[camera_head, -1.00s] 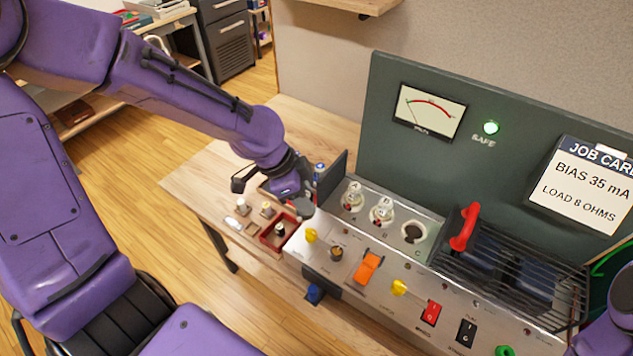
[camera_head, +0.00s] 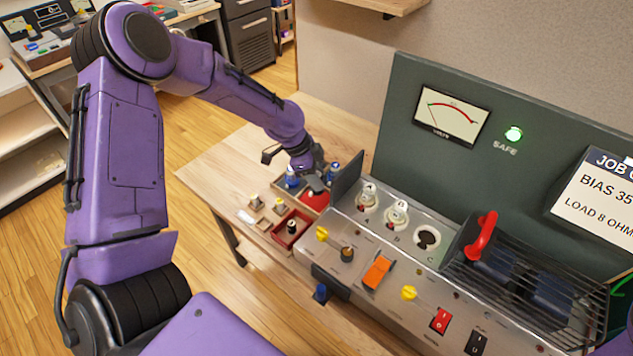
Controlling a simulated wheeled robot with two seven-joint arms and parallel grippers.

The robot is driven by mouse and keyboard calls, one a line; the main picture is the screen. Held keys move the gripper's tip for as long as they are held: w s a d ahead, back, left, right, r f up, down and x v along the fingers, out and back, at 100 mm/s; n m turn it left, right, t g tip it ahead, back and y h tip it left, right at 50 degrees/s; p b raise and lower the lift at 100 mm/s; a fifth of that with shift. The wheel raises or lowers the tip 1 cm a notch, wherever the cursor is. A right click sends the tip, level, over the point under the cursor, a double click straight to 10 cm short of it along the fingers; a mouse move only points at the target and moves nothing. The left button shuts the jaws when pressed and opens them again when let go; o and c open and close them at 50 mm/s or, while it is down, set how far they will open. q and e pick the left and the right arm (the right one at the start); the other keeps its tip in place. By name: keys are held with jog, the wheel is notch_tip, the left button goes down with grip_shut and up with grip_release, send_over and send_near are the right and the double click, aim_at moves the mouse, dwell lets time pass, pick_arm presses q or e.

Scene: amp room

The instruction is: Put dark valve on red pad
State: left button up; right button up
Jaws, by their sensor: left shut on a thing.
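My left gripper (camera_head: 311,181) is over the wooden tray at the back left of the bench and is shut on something. The held thing is mostly hidden by the fingers; a dark shape shows there, but I cannot tell whether it is the dark valve. The red pad (camera_head: 314,200) lies in the tray right below the fingers, partly covered by them. I cannot tell whether the held thing touches it. Two blue-topped valves (camera_head: 292,178) stand on either side of the gripper. My right gripper is not in view.
A red box (camera_head: 291,230) with a dark-knobbed piece stands in front of the tray. The amplifier panel (camera_head: 385,258) has two glass valves (camera_head: 396,213) in sockets and a dark, empty-looking third socket (camera_head: 427,238). A dark upright plate (camera_head: 347,178) stands close right of the gripper.

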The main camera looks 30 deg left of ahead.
pick_arm(q)
notch_tip(320, 180, down, 3)
jog(key=shift+w+a+r+p, duration=0.1)
jog(key=shift+w+p, duration=0.05)
jog(key=shift+p, duration=0.4)
jog(key=shift+f, duration=0.4)
jog(key=shift+f, duration=0.2)
jog(key=o, duration=1.1)
jog(key=shift+c, duration=0.2)
jog(key=shift+a+r, duration=0.1)
jog(key=shift+r, duration=0.55)
jog(key=v, duration=1.1)
jog(key=shift+b, duration=0.3)
jog(key=shift+r, duration=0.1)
